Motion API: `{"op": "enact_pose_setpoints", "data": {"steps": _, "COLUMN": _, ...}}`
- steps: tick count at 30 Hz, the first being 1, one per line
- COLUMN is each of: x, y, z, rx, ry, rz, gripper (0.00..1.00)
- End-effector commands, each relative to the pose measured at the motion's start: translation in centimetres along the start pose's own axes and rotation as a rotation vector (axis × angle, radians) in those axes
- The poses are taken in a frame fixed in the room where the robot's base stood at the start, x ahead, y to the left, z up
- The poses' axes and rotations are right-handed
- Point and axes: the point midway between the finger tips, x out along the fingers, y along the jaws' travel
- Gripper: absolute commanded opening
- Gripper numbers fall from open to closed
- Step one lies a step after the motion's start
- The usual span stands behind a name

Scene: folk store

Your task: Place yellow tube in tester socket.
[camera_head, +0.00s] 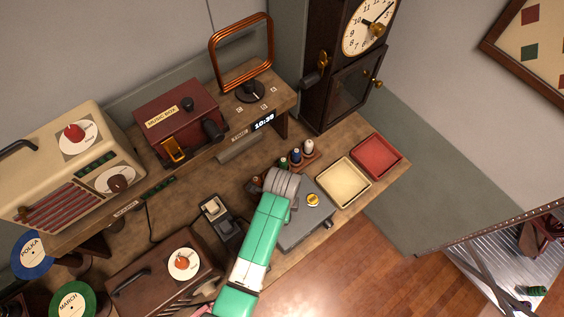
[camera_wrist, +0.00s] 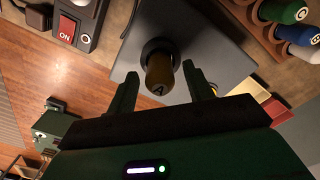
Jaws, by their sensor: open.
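My gripper (camera_wrist: 160,80) is open, one finger on each side of the tube, with visible gaps. In the head view the grey tester (camera_head: 290,238) lies beside my arm's end, and a small yellow disc (camera_head: 313,200) shows on its top. My arm hides the fingers and apparently the tube there.
A rack with green, blue (camera_head: 295,156) and white (camera_head: 308,147) tubes stands behind the tester. A cream tray (camera_head: 344,183) and a red tray (camera_head: 377,156) lie to its right. A switch box (camera_head: 217,212) is at its left. The floor is open in front.

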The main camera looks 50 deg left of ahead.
Motion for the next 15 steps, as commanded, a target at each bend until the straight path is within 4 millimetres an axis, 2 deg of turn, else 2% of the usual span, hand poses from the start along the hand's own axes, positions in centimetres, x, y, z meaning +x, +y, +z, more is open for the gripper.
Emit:
{"op": "enact_pose_setpoints", "data": {"steps": 3, "x": -3.3, "y": -0.1, "z": -0.1, "rx": 0.000, "ry": 0.001, "rz": -0.006, "gripper": 0.52}}
{"op": "enact_pose_setpoints", "data": {"steps": 9, "x": -8.2, "y": -0.1, "z": -0.1, "rx": 0.000, "ry": 0.001, "rz": -0.005, "gripper": 0.52}}
{"op": "enact_pose_setpoints", "data": {"steps": 15, "x": -10.8, "y": 0.0, "z": 0.0, "rx": 0.000, "ry": 0.001, "rz": -0.002, "gripper": 0.52}}
